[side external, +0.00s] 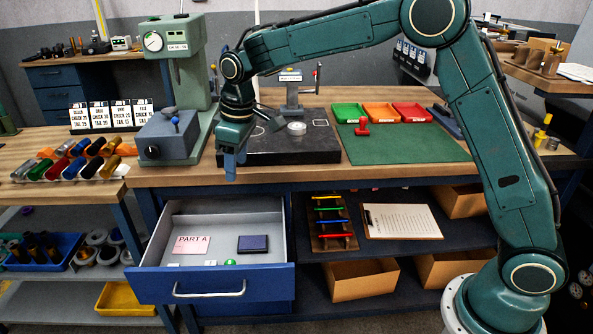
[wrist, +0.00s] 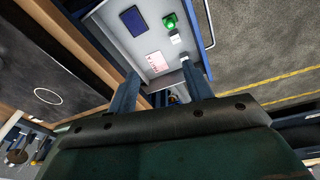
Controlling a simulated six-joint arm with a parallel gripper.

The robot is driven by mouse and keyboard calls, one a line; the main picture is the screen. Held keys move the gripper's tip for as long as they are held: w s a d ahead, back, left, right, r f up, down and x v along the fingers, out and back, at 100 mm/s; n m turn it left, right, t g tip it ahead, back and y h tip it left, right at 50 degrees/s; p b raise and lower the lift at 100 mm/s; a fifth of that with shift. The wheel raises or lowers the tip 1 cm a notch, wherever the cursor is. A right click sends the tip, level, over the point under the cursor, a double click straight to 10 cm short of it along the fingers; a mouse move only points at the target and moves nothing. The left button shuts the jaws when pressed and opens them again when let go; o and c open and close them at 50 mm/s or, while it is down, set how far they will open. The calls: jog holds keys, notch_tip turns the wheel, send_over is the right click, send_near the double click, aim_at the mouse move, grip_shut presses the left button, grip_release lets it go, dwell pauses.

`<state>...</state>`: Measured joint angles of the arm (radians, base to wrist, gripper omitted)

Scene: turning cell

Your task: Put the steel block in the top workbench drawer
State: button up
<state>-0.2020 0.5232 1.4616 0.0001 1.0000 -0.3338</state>
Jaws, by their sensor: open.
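The top workbench drawer (side external: 218,281) is pulled open below the bench top. It also shows in the wrist view (wrist: 108,18). Inside lie a pink PART A card (side external: 193,245), a dark blue flat pad (side external: 253,244), a green round item (side external: 230,262) and small pale pieces near the front wall. I cannot tell whether one of these pale pieces is the steel block. My gripper (side external: 230,168) is above the back of the drawer, by the bench's front edge, fingers pointing down. In the wrist view the two fingers (wrist: 162,82) are apart, with nothing held between them.
A black plate (side external: 285,150) with a silver round part (side external: 297,128) lies on the bench behind my gripper. A grey-green press (side external: 178,90) stands to its left. A green mat (side external: 405,148) with colored trays is to the right. The drawer's middle has free room.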

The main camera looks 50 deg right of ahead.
jog(key=s+d+r+m+t, duration=0.1)
jog(key=s+d+r+m, duration=0.1)
jog(key=s+d+r, duration=0.45)
jog(key=s+d+r+m+t, duration=0.1)
jog(key=s+r, duration=0.3)
jog(key=s, duration=0.6)
jog(key=s+d+f+m+t, duration=0.1)
jog(key=s, duration=0.8)
jog(key=s+d+f+m, duration=0.1)
jog(key=s+d+m, duration=0.1)
jog(key=s, duration=0.7)
jog(key=shift+s+d+f+t, duration=0.15)
jog(key=shift+s+f+t, duration=0.05)
jog(key=shift+f+t, duration=0.2)
